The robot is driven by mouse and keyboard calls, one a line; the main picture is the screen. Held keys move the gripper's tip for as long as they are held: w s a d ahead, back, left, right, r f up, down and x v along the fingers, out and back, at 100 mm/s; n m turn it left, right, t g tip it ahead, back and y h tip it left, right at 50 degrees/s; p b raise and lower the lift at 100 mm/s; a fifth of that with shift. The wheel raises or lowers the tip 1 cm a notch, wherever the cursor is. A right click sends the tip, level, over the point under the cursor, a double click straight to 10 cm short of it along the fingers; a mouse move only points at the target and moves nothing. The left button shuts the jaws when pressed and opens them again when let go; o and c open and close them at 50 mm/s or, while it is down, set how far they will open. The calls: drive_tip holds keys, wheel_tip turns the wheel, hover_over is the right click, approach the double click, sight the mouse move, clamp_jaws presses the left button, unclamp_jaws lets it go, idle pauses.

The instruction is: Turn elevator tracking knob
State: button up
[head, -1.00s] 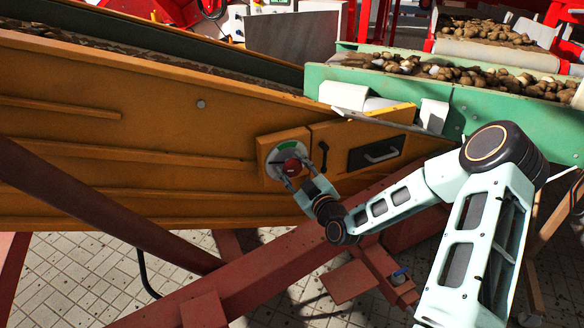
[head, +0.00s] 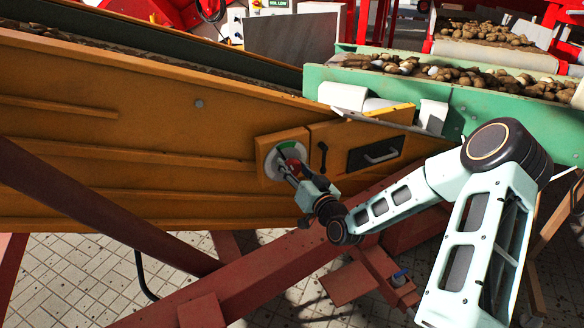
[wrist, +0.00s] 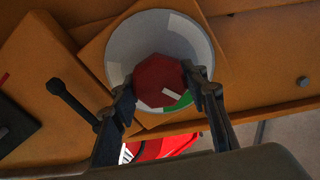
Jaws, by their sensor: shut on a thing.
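The elevator tracking knob (wrist: 158,80) is red and many-sided with a white mark. It sits in front of a round pale dial (wrist: 196,40) with a green sector, on a square orange plate (wrist: 92,52). In the head view the knob (head: 291,164) is partly hidden by my gripper (head: 288,170). In the wrist view my gripper (wrist: 158,90) has one finger on each side of the knob and is shut on it. The white mark points to the lower right, near the green sector.
A black lever (head: 323,155) and a dark panel with a handle (head: 376,153) are right of the dial on the orange elevator side (head: 120,130). Dark red beams (head: 280,265) run below my arm. A green conveyor (head: 490,112) carries potatoes at upper right.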

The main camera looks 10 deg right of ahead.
drive_tip(key=m, duration=0.4)
drive_tip(key=shift+m, duration=0.4)
idle(0.4)
drive_tip(key=o, duration=1.1)
drive_tip(key=shift+o, duration=0.2)
drive_tip(key=v, duration=1.2)
drive_tip(key=shift+f, duration=0.1)
